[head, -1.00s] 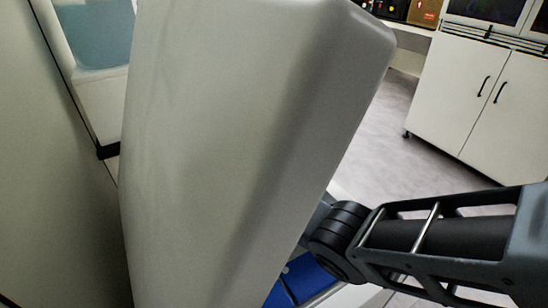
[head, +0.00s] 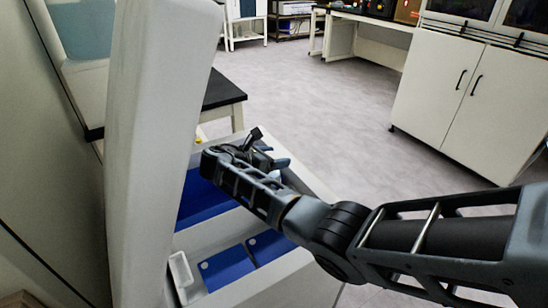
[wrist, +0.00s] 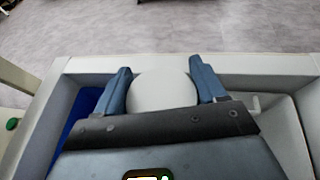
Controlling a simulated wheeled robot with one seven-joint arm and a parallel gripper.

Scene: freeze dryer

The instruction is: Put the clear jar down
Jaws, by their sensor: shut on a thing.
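My gripper (wrist: 165,88) is shut on a pale, rounded thing, which I take to be the clear jar (wrist: 165,92). In the wrist view the jar sits between the two blue fingers, with only its smooth whitish top showing. In the head view my gripper (head: 268,152) is over the white case with blue-lined compartments, near its far right rim. The jar is mostly hidden there by the gripper and arm. I cannot tell whether its base touches anything.
The white case (head: 225,236) has blue-floored compartments (head: 228,268). A tall pale panel (head: 150,140) rises at its left. A dark-topped bench (head: 222,92) stands behind. A white cabinet (head: 455,105) is at the right, with open floor (head: 300,90) between.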

